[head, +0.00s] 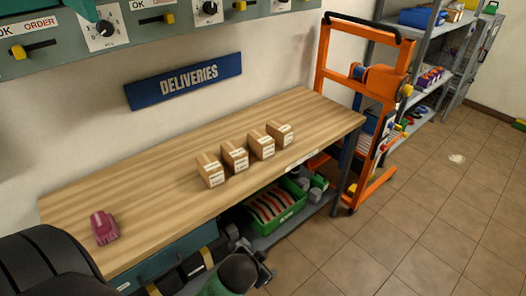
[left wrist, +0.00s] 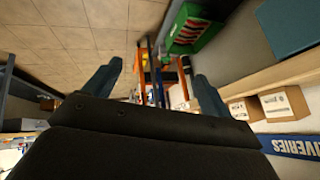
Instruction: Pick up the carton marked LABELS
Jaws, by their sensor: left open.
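Several small brown cartons with white labels stand in a slanting row on the wooden bench (head: 150,190): a first carton (head: 210,170) at the left, a second (head: 235,156), a third (head: 261,144), and another (head: 280,133) at the right. The print is too small to tell which is marked LABELS. Two cartons also show at the right of the left wrist view (left wrist: 285,102). My left gripper (left wrist: 157,88) is open and empty. In the head view it is low in front of the bench, apart from the cartons. My right gripper is not in view.
A pink-red object (head: 104,227) lies at the bench's left end. A blue DELIVERIES sign (head: 186,81) hangs behind. A green crate (head: 272,209) sits on the shelf below. An orange lift frame (head: 322,70) stands at the bench's right end. Tiled floor (head: 440,200) is mostly clear.

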